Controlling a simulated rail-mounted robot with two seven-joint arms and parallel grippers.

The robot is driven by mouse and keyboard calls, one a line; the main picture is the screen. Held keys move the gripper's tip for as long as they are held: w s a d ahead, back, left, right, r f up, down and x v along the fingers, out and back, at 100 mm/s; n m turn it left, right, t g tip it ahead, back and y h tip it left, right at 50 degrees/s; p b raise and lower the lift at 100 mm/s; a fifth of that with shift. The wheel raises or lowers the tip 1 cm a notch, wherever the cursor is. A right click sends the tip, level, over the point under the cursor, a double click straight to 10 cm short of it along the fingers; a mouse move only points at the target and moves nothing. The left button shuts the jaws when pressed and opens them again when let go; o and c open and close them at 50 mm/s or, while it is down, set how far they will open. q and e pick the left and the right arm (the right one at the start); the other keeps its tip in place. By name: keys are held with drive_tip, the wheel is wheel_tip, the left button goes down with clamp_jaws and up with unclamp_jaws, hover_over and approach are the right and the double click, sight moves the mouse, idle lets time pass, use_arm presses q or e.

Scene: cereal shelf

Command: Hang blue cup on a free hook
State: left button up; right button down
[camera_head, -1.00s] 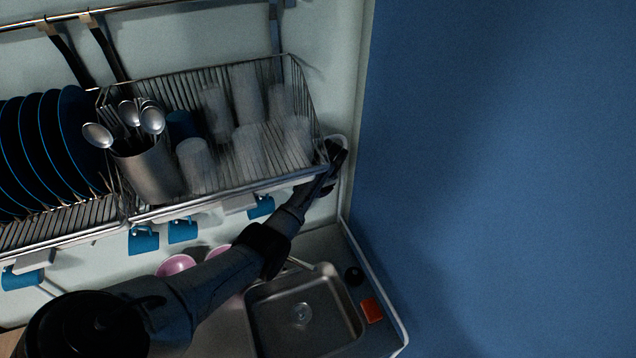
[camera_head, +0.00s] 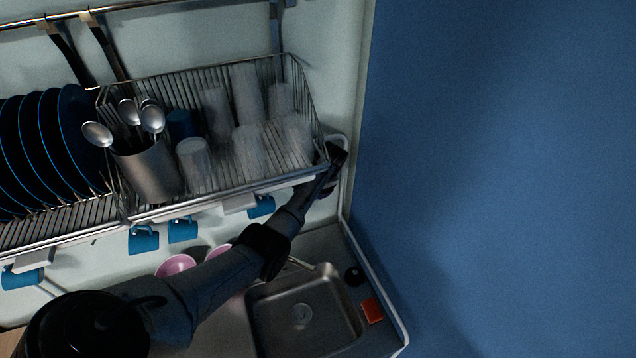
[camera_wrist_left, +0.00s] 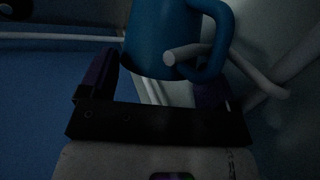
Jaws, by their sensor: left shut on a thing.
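The blue cup (camera_wrist_left: 160,38) fills the upper middle of the left wrist view, its handle (camera_wrist_left: 221,40) at the right. My left gripper (camera_wrist_left: 157,78) is shut on it, one dark finger on each side of the body. A pale hook (camera_wrist_left: 185,52) with a rounded tip crosses the handle opening and overlaps the cup. I cannot tell whether it passes through the loop. In the head view my left gripper (camera_head: 332,168) is at the right end of the rack's lower front edge; the held cup is not discernible there. My right gripper is not in view.
Blue cups hang under the rack (camera_head: 143,240), (camera_head: 183,231), (camera_head: 261,207), and another at far left (camera_head: 22,279). The wire basket (camera_head: 225,192) holds glasses and a cutlery pot (camera_head: 150,172). A blue wall (camera_head: 500,180) closes the right side. A sink (camera_head: 303,310) lies below.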

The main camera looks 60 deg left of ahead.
use_arm(q)
drive_tip(key=shift+f, duration=0.1)
drive_tip(key=o, duration=0.7)
drive_tip(key=shift+c, duration=0.2)
drive_tip(key=shift+o, duration=0.3)
drive_tip(key=v, duration=0.2)
drive_tip(key=shift+d+r, duration=0.15)
drive_tip(key=shift+r, duration=0.05)
drive_tip(key=w+d+b, duration=0.1)
drive_tip(key=d+b, duration=0.2)
drive_tip(key=d, duration=0.9)
drive_tip(key=shift+w+r, duration=0.15)
drive_tip(key=shift+r, duration=0.05)
drive_tip(key=shift+d+r, duration=0.1)
drive_tip(key=shift+r, duration=0.05)
